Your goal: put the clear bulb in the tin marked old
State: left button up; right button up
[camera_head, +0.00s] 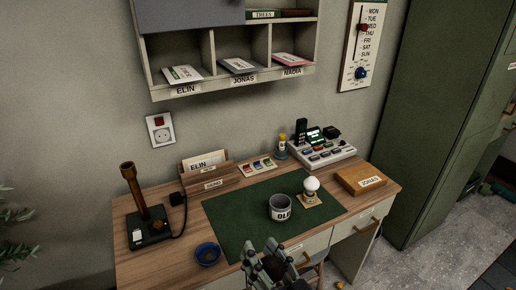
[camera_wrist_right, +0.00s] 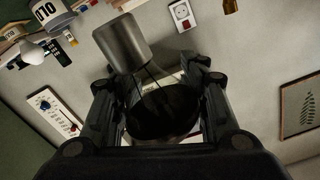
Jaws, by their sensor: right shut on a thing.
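My right gripper (camera_head: 263,252) is over the front edge of the desk, just in front of and below the tin in the head view. In the right wrist view its fingers (camera_wrist_right: 157,82) are shut on the clear bulb (camera_wrist_right: 165,105), a see-through glass with dark thin wires inside and a grey metal cap (camera_wrist_right: 122,42). The bulb is hard to make out in the head view. The grey tin marked OLD (camera_head: 281,209) stands upright on the green mat; it also shows in the wrist view (camera_wrist_right: 50,14). My left gripper is not in view.
A white bulb (camera_head: 312,184) stands in a small holder right of the tin. A brown upright lamp (camera_head: 134,190), letter holder (camera_head: 205,178), device (camera_head: 322,150) and wooden box (camera_head: 360,180) surround the mat.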

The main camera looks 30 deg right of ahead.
aim_at(278, 214)
jog(key=k+l+u, duration=0.1)
jog(key=l+u, duration=0.15)
jog(key=l, duration=0.2)
jog(key=k+l+u, duration=0.25)
jog(key=l, duration=0.2)
jog(key=k+l+u, duration=0.1)
jog(key=l+u, duration=0.2)
jog(key=k+l+u, duration=0.25)
jog(key=l, duration=0.2)
